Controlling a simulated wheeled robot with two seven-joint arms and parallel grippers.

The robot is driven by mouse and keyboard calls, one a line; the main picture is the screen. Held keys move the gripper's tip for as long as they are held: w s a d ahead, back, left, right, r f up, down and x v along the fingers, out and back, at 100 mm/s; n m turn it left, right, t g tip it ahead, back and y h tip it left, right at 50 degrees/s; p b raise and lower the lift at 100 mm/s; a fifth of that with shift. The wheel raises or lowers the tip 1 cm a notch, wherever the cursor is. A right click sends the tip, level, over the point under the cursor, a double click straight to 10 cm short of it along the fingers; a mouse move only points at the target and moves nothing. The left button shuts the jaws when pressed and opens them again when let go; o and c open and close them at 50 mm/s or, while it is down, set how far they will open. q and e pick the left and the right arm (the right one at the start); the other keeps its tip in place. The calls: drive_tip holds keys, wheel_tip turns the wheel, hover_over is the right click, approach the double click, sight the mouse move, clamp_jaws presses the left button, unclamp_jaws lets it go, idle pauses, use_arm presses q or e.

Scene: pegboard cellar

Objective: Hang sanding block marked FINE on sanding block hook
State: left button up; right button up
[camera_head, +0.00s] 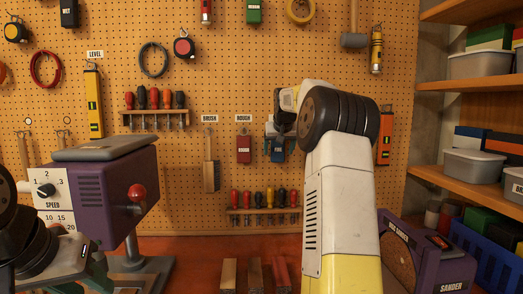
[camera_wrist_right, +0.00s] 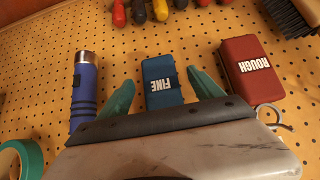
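The blue sanding block marked FINE (camera_wrist_right: 163,80) lies between the two green fingers of my right gripper (camera_wrist_right: 160,85) in the right wrist view, with a gap showing on each side. In the head view the block (camera_head: 278,153) is against the pegboard, right of the red ROUGH block (camera_head: 243,150), below my right gripper (camera_head: 280,128). The ROUGH block also shows in the right wrist view (camera_wrist_right: 252,70). The FINE block's hook and top end are hidden by my gripper. My left gripper (camera_head: 92,272) is at the lower left, its fingertips not clear.
A brush (camera_head: 211,165) hangs left of the ROUGH block. A screwdriver rack (camera_head: 263,210) is below. A blue cylindrical tool (camera_wrist_right: 83,95) is beside my right gripper. A purple machine (camera_head: 110,190) stands at left, a purple sander (camera_head: 425,260) at lower right.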

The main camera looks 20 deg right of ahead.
drive_tip(key=s+a+r+n+y, duration=0.1)
drive_tip(key=s+a+r, duration=0.25)
drive_tip(key=s, duration=0.25)
drive_tip(key=s+a+r, duration=0.2)
drive_tip(key=s+a, duration=0.2)
drive_tip(key=s, duration=0.3)
drive_tip(key=s+a+f+y, duration=0.1)
drive_tip(key=s+a+f, duration=0.4)
drive_tip(key=s, duration=0.5)
drive_tip(key=s+a+f+n+g+y, duration=0.1)
drive_tip(key=s+a+f, duration=0.4)
drive_tip(key=s, duration=0.5)
drive_tip(key=s+a+f+n+g+y, duration=0.1)
drive_tip(key=s+a+f, duration=0.4)
drive_tip(key=s, duration=0.5)
wheel_tip(320, 180, down, 3)
drive_tip(key=shift+s+r, duration=0.15)
drive_tip(key=shift+s, duration=0.25)
